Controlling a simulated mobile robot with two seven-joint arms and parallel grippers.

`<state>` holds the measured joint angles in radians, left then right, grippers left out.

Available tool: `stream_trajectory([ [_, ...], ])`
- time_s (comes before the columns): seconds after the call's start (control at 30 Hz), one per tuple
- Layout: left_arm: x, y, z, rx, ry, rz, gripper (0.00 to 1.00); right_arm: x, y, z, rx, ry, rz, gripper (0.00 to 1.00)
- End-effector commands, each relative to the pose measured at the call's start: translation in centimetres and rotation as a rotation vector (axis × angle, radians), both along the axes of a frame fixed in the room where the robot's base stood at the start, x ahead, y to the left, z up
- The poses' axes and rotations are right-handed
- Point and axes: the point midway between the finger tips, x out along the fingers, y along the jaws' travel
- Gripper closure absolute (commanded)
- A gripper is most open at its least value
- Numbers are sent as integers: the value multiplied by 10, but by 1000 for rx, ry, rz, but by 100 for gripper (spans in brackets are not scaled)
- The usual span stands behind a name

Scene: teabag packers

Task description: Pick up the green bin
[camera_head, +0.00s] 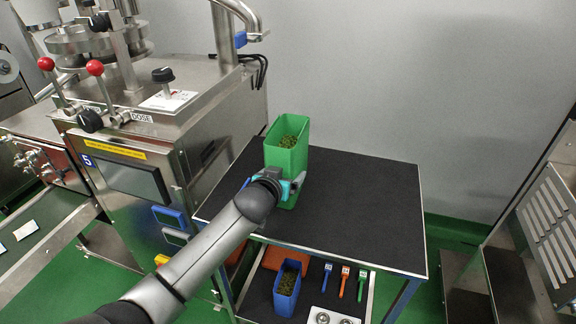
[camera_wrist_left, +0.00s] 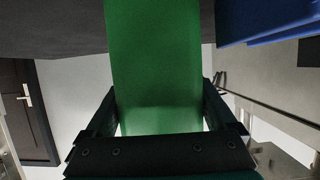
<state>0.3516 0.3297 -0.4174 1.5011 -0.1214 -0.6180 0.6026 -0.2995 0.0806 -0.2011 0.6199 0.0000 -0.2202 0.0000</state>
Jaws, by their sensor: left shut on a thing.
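The green bin (camera_head: 287,158) stands upright at the left part of the black table top in the head view, with dark green leafy bits inside. My left gripper (camera_head: 290,184) reaches it from the front left and is shut on its lower part. In the left wrist view the bin's green wall (camera_wrist_left: 154,70) fills the middle, between the two dark fingers of my left gripper (camera_wrist_left: 160,118). I cannot tell whether the bin's base touches the table. My right gripper is not in view.
The black-topped table (camera_head: 370,205) has free room right of the bin. A blue bin (camera_head: 287,284) and several coloured tools (camera_head: 344,283) are on its lower shelf. A steel machine (camera_head: 150,150) stands close on the left, and a slotted metal panel (camera_head: 549,230) on the right.

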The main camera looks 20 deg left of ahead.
Motion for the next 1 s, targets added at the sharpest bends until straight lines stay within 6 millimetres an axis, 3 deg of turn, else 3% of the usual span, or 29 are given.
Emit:
stream_trajectory([
  [0.03, 0, 0, 0, 1, 1, 0, 50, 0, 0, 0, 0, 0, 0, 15],
  [0.5, 0, 0, -1, 2, 2, -2, 100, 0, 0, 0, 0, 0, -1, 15],
  [0.83, 1, 0, 5, 0, -5, -1, 100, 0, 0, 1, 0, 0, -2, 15],
  [1.0, 1, 0, 22, -1, -8, -1, 100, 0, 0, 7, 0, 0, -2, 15],
])
